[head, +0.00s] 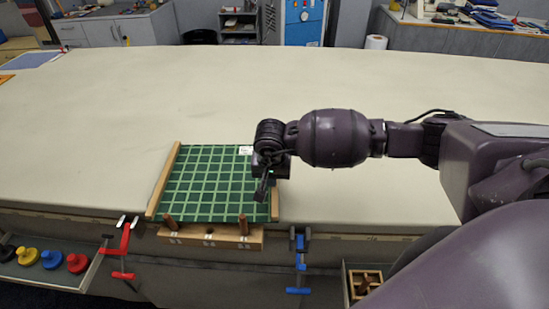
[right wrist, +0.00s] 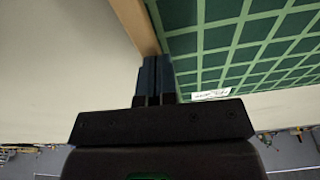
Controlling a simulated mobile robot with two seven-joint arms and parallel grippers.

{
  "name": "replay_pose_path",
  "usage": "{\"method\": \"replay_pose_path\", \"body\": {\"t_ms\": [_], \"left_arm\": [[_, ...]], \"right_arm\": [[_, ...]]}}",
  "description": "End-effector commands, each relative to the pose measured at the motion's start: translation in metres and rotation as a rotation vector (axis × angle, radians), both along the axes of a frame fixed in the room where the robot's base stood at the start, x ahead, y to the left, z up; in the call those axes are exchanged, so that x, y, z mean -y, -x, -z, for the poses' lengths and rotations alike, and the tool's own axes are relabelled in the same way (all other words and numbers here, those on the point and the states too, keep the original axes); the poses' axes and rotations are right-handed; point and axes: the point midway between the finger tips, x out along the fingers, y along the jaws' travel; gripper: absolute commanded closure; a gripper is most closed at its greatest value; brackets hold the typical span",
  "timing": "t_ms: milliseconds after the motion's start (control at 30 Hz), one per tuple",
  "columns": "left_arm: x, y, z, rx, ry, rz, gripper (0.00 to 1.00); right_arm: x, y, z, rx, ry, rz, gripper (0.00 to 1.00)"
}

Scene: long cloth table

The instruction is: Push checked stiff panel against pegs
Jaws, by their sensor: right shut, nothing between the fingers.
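The green checked panel (head: 205,182) lies flat on the cloth table between two wooden side rails, with a white label at its far right corner. It also fills the upper right of the right wrist view (right wrist: 245,45). Two wooden pegs, one left (head: 171,221) and one right (head: 243,225), stand at its near edge. I cannot tell if the panel touches them. My right gripper (head: 262,190) is shut and empty over the panel's right edge, by the right rail; its fingers (right wrist: 155,78) show beside rail and panel in the wrist view. My left gripper is out of view.
The left rail (head: 163,182) and right rail (head: 275,206) flank the panel. A wooden block (head: 210,239) sits at the table's front edge, between red clamps (head: 124,240) and blue clamps (head: 299,262). The cloth table (head: 130,110) is clear behind and left.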

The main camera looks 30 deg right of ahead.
Motion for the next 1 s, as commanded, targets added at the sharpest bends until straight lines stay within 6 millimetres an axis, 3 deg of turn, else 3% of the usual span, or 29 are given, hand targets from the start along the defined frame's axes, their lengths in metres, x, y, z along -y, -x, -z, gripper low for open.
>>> {"method": "replay_pose_path", "body": {"t_ms": [33, 100, 400, 667, 1000], "left_arm": [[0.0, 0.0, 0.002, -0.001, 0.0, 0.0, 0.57], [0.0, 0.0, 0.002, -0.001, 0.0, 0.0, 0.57], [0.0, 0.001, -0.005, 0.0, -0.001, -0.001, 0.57], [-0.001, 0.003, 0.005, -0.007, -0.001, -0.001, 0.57], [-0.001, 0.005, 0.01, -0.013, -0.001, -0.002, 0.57]], "right_arm": [[-0.005, 0.011, 0.013, -0.033, -0.006, -0.008, 1.0], [-0.005, 0.011, 0.013, -0.033, -0.006, -0.009, 1.0], [-0.003, 0.01, -0.003, -0.029, -0.004, -0.007, 1.0], [-0.006, 0.006, -0.004, -0.029, -0.006, -0.006, 1.0], [-0.042, 0.06, -0.007, -0.026, -0.006, -0.008, 1.0]]}}
